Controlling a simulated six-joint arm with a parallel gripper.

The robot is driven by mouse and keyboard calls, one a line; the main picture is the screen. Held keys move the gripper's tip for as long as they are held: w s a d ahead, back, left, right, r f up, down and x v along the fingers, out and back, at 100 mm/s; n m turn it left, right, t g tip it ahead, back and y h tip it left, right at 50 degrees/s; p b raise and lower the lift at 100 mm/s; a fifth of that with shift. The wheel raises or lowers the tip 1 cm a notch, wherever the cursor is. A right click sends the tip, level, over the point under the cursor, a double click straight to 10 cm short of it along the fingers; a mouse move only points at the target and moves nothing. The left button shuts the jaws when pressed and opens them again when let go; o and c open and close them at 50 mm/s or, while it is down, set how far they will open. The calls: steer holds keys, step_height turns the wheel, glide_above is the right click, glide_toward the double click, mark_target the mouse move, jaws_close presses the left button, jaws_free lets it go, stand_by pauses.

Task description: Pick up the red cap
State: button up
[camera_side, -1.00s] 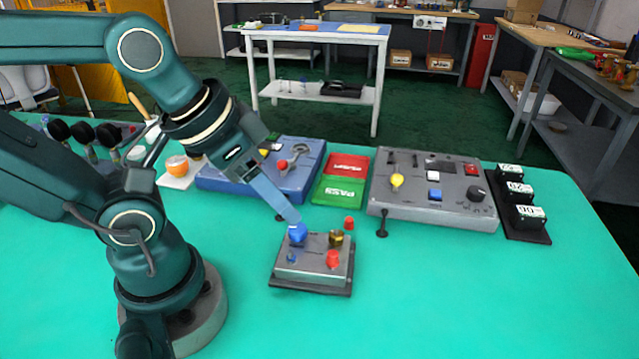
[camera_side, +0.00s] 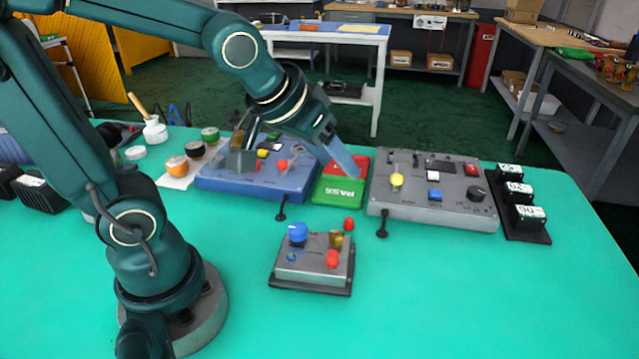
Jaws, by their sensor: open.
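A small red cap (camera_side: 349,223) sits at the back right corner of a small grey valve box (camera_side: 312,267) on the green table. On the box's top are a blue knob (camera_side: 298,232), a brass-coloured fitting (camera_side: 336,240) and a second red piece (camera_side: 333,258). My gripper (camera_side: 300,174) is open and empty, above and behind the box. One blue-grey finger reaches down in front of the red and green boxes; the other shows over the blue panel. The gripper is apart from the red cap, which is in clear view.
A blue panel (camera_side: 222,184) and a grey panel (camera_side: 420,212) stand behind the valve box, with a green PASS box (camera_side: 338,192) and a red box (camera_side: 350,166) between them. Small black posts (camera_side: 382,226) stand nearby. The table's right front is clear.

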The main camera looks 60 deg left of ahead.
steer(key=g, duration=0.1)
glide_above(349, 219)
steer(key=s+d, duration=0.2)
step_height(349, 219, down, 6)
steer(key=shift+n+g, duration=0.4)
steer(key=shift+g, duration=0.5)
steer(key=f, duration=0.2)
steer(key=a+f, duration=0.1)
steer(key=f, duration=0.1)
steer(key=shift+f, duration=0.25)
steer(key=shift+s+a+f, duration=0.1)
steer(key=shift+f, duration=0.45)
steer(key=shift+x, duration=2.35)
jaws_close()
